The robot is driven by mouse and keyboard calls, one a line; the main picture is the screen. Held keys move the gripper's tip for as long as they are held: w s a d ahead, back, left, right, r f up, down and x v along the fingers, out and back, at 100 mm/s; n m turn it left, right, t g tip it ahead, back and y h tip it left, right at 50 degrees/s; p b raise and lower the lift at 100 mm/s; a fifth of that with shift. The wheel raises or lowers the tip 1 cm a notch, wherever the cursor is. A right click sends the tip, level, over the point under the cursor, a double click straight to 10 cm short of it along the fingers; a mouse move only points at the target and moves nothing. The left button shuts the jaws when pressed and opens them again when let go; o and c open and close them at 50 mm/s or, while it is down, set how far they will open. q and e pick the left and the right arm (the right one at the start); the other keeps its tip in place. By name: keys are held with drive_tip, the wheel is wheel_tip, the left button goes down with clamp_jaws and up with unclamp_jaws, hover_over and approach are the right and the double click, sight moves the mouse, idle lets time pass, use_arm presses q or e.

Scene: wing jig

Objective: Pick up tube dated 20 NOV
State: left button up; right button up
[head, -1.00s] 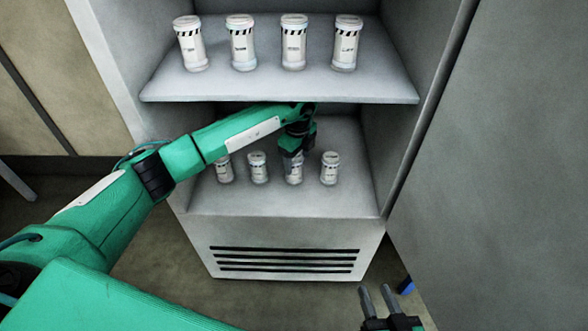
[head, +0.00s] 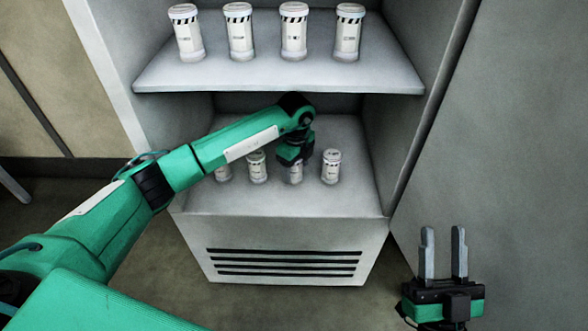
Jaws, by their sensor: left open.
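Several white tubes with striped bands stand upright on the upper shelf, such as the far right tube (head: 348,33). Several more stand in a row on the lower shelf: the leftmost tube (head: 223,173), the second tube (head: 257,167), the third tube (head: 295,174) and the rightmost tube (head: 331,167). The dates are too small to read. My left gripper (head: 294,163) is over the third lower tube, hiding its top; its fingers are hard to make out. My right gripper (head: 443,254) is open and empty, fingers up, at the lower right outside the cabinet.
The upper shelf (head: 280,77) overhangs the lower compartment, with my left arm reaching in beneath it. The cabinet's lower floor (head: 280,201) is clear in front of the tubes. A large grey door panel (head: 500,130) stands on the right.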

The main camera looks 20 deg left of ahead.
use_arm(q)
drive_tip(key=shift+f, duration=0.4)
use_arm(e)
drive_tip(key=shift+s+d+r+t, duration=0.25)
drive_tip(key=shift+s+r+t, duration=0.05)
drive_tip(key=shift+r+t, duration=0.3)
drive_tip(key=shift+s+d+r+t, duration=0.25)
drive_tip(key=shift+r+t, duration=0.25)
drive_tip(key=shift+r, duration=0.15)
use_arm(q)
drive_tip(key=c, duration=1.1)
drive_tip(key=shift+r, duration=0.2)
use_arm(e)
drive_tip(key=shift+w, duration=0.1)
